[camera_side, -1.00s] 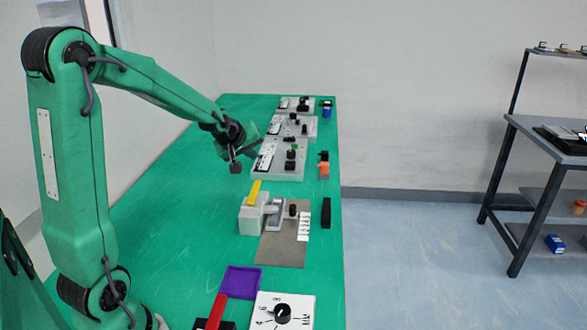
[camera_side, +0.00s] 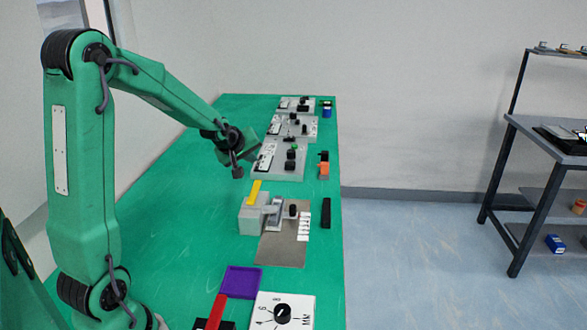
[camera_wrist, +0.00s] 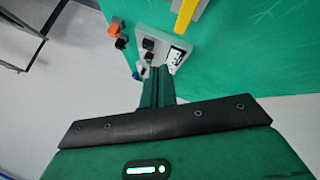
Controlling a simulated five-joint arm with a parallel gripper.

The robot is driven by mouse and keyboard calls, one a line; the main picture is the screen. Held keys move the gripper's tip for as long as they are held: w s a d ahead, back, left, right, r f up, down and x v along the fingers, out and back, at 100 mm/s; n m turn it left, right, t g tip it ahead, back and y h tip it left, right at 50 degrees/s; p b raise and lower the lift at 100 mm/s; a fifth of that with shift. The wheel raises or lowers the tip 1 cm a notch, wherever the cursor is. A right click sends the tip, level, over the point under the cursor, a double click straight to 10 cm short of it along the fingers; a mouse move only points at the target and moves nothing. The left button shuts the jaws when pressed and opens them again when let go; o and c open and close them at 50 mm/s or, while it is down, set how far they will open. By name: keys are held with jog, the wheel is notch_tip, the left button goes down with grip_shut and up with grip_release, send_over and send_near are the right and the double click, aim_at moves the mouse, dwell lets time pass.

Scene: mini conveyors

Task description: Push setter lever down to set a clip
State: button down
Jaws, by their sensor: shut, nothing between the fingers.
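The setter is a pale grey block (camera_side: 252,219) with a yellow lever (camera_side: 254,191) standing tilted up at its top. In the wrist view, the yellow lever (camera_wrist: 186,14) shows at the top edge. A grey curved part (camera_side: 273,208) sits at the block's right, on a brown plate (camera_side: 282,249). I cannot make out a separate clip. My gripper (camera_side: 237,170) is shut and empty, in the air above and a little left of the lever, apart from it. Its shut fingers (camera_wrist: 157,84) show in the wrist view.
Grey panels with black knobs (camera_side: 278,160) stand behind the setter. An orange block (camera_side: 323,170) and a black bar (camera_side: 327,212) lie near the table's right edge. A purple tray (camera_side: 241,282), red lever (camera_side: 216,312) and white dial box (camera_side: 283,312) are in front. The left table is clear.

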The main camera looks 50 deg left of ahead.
aim_at(255, 190)
jog(key=shift+f, duration=3.8)
jog(key=shift+d+f, duration=0.1)
jog(key=shift+f, duration=1.25)
dwell(0.8)
jog(key=shift+r, duration=1.35)
jog(key=shift+r, duration=0.1)
jog(key=shift+r, duration=2.45)
